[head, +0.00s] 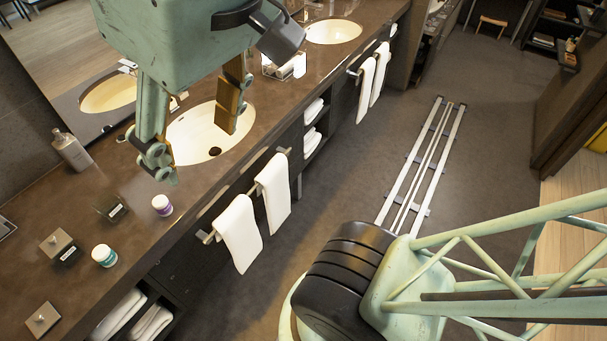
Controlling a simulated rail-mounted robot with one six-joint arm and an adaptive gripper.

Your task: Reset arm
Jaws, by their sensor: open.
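My gripper (198,148) hangs from the upper left of the head view, pointing down over the near sink (185,150) and the brown counter beside it. Its two fingers are spread wide apart, with nothing between them. One finger is pale green. The other shows a brass-coloured pad and hangs over the basin. Part of the gripper's upper body is cut off by the top edge. My green lattice arm crosses the lower right.
On the counter (92,210) are a pump bottle (72,150), two small jars (162,205) (104,255), and several small square items. Towels (238,232) hang on front rails. A far sink (333,31) and a clear tray (284,66) lie beyond. Floor rails (420,165) run right.

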